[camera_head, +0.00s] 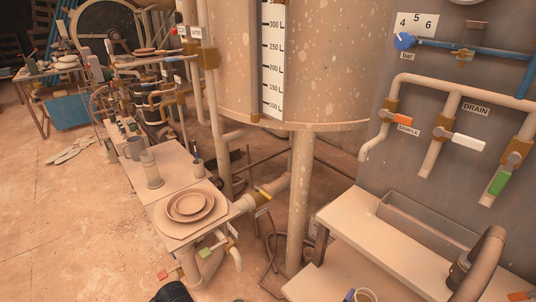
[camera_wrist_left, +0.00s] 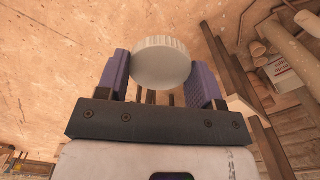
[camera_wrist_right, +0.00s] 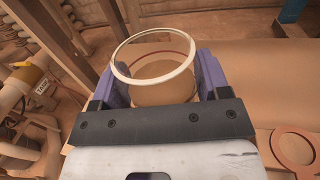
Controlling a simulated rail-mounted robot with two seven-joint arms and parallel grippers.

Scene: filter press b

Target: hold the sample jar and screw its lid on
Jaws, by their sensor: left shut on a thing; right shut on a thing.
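In the left wrist view, the lid (camera_wrist_left: 162,63) is a round white cap with a ribbed edge. My left gripper (camera_wrist_left: 163,80) is shut on it, with one purple finger on each side. In the right wrist view, the sample jar (camera_wrist_right: 156,72) is clear-walled with a pale rim, and its round mouth is open and uncovered. Something brownish shows through it. My right gripper (camera_wrist_right: 155,88) is shut around the jar's sides. Lid and jar are apart, each in its own gripper. Neither gripper can be made out in the head view.
A pale bench (camera_head: 390,245) with a grey trough (camera_head: 425,232) stands at the right, below pipes with coloured valve handles (camera_head: 467,140). A large tank (camera_head: 330,60) stands in the middle. The left floor is mostly open.

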